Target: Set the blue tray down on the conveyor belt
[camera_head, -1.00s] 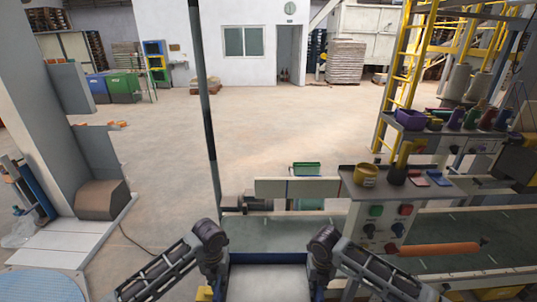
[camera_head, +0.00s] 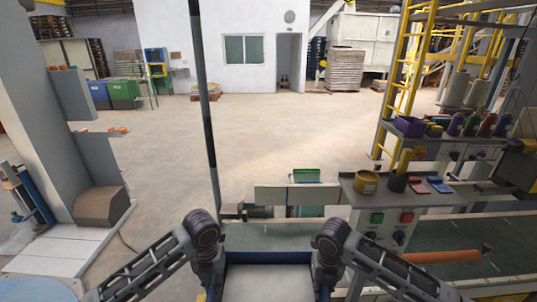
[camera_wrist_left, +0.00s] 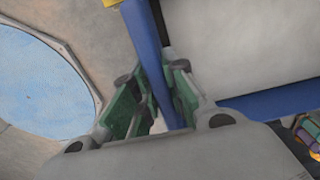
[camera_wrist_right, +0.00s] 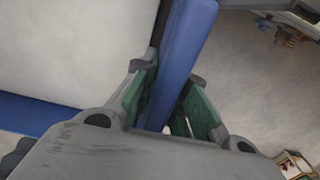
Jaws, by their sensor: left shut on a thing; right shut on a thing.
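The blue tray (camera_head: 268,257) is at the bottom centre of the head view, with a pale inside and blue rim; its near part is cut off by the frame. My left gripper (camera_wrist_left: 155,95) is shut on the tray's blue side wall (camera_wrist_left: 143,38), with green finger pads on both sides of it. My right gripper (camera_wrist_right: 166,100) is shut on the opposite side wall (camera_wrist_right: 184,45) in the same way. The conveyor belt (camera_head: 270,237) is a dull green strip just beyond the tray, running right. I cannot tell the height of the tray above it.
A control console (camera_head: 376,217) with buttons and a yellow cup (camera_head: 366,183) on top stands over the belt at the right. An orange roller (camera_head: 445,256) lies across the lower right. A thin dark post (camera_head: 208,130) rises left of the belt. The floor beyond is open.

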